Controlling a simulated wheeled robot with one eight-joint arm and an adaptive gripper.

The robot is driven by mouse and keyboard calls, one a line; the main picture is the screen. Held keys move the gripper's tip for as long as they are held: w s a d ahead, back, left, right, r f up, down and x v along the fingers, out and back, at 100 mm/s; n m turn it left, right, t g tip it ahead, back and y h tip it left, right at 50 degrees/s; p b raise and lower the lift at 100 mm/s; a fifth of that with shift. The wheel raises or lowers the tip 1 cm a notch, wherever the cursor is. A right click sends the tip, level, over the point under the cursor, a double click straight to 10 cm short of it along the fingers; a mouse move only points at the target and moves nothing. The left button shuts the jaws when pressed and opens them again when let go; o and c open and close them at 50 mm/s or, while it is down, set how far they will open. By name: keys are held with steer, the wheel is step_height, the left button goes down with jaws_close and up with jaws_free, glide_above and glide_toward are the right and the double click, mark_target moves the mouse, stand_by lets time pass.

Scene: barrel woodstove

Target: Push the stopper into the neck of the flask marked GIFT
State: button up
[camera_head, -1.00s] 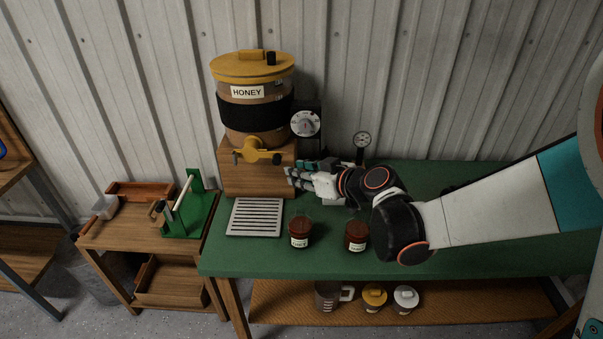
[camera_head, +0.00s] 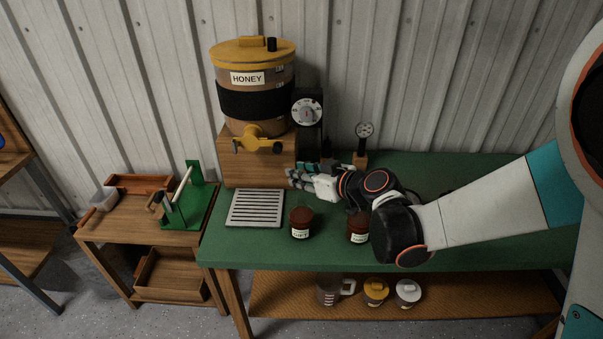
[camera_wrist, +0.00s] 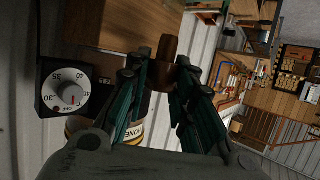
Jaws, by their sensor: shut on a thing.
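Two small dark flasks with white labels stand on the green table. The left flask (camera_head: 301,222) has a label that seems to read GIFT, though it is tiny; the right flask (camera_head: 358,229) stands beside my wrist. My gripper (camera_head: 290,178) points left over the table, behind the flasks and in front of the honey dispenser's wooden stand. In the wrist view my gripper (camera_wrist: 180,68) is shut on a brown cylindrical stopper (camera_wrist: 168,48), which sticks out beyond the fingertips. The stopper is apart from both flasks.
The honey dispenser (camera_head: 256,95) with its yellow tap stands at the back left, beside a dial box (camera_head: 307,112). A slatted drip tray (camera_head: 255,208) lies left of the flasks. A gauge (camera_head: 364,131) stands behind my gripper. The table's front edge is clear.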

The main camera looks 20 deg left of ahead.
steer(key=shift+f+b, duration=0.3)
steer(key=shift+f, duration=0.3)
steer(key=shift+f+b, duration=1.65)
steer(key=shift+b, duration=0.1)
stand_by(1.6)
steer(key=o, duration=0.8)
steer(key=shift+o, duration=0.2)
steer(key=shift+d, duration=0.1)
steer(key=p+v, duration=0.1)
steer(key=v, duration=0.5)
steer(key=shift+p, duration=0.3)
steer(key=shift+d+r, duration=0.1)
